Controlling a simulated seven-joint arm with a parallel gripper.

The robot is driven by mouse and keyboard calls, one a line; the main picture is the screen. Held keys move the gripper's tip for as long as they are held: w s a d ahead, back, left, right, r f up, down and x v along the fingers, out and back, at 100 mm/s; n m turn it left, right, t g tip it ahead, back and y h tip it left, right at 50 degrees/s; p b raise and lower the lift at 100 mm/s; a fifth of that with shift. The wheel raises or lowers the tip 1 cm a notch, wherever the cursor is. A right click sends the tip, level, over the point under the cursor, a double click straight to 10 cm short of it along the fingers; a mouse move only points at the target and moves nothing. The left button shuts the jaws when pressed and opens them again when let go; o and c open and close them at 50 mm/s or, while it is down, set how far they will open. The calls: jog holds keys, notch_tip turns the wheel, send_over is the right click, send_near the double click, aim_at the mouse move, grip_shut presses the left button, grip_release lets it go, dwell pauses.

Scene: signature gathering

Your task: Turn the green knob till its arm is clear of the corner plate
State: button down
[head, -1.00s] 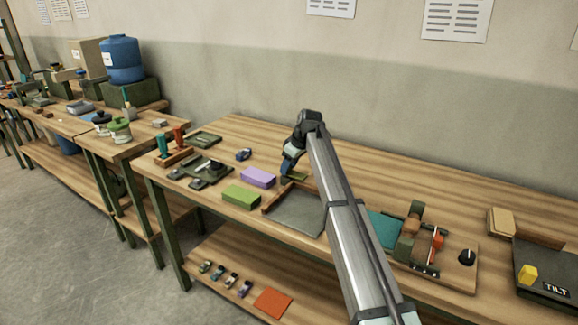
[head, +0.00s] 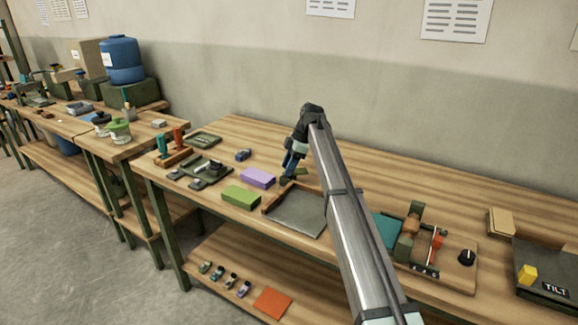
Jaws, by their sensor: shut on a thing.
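My gripper (head: 287,180) is low over the table at the far left corner of the grey tray with wooden edges (head: 297,213). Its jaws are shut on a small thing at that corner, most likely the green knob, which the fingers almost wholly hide. A small olive-green piece (head: 302,171) shows just right of the fingers; it may be the knob's arm or the corner plate. I cannot tell from here whether the arm still lies over the plate.
A purple block (head: 258,178) and a green block (head: 241,197) lie close left of the gripper. A device with a black knob (head: 467,257) and a box marked TILT (head: 545,270) stand to the right. Table behind the gripper is clear.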

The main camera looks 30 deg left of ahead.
aim_at(302, 170)
jog(key=shift+n, duration=0.4)
jog(key=c, duration=0.6)
grip_release()
jog(key=shift+o, duration=0.2)
jog(key=v, duration=1.3)
jog(key=shift+r, duration=0.4)
jog(key=shift+a, duration=0.1)
